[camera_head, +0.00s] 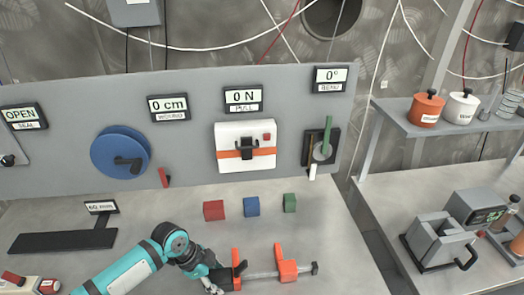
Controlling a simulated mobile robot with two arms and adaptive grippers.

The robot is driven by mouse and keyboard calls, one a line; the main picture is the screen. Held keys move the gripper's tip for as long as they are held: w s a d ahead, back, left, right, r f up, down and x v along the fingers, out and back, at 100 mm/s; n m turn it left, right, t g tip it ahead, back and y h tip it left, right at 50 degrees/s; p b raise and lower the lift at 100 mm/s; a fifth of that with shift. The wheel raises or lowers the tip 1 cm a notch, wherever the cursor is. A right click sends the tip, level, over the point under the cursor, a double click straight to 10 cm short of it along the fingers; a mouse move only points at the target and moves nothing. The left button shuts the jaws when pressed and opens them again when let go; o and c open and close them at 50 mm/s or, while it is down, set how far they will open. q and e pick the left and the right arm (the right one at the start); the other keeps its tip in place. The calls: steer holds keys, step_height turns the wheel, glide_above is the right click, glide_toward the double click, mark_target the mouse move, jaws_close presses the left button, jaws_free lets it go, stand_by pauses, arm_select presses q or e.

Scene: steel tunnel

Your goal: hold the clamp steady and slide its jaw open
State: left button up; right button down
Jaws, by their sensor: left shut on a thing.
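An orange clamp with a grey bar (262,273) lies on the bench at the bottom middle. Its left orange jaw (237,262) stands upright at the bar's left end. Its other orange jaw (287,270) sits farther right along the bar, with a clear gap between the two. A dark knob is at the bar's right end. My left gripper (219,279) comes in from the left and is shut on the clamp at its left end. Its fingers are small and partly hidden there. My right gripper is not in view.
A red cube (214,210), a blue cube (252,206) and a green cube (290,202) sit behind the clamp. A black fixture (62,242) with a "60 mm" display (101,207) is at left. An upright grey panel (200,150) closes off the back. Bench right of the cubes is clear.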

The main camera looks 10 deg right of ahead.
arm_select(q)
steer(key=o, duration=1.4)
steer(key=shift+r, duration=0.15)
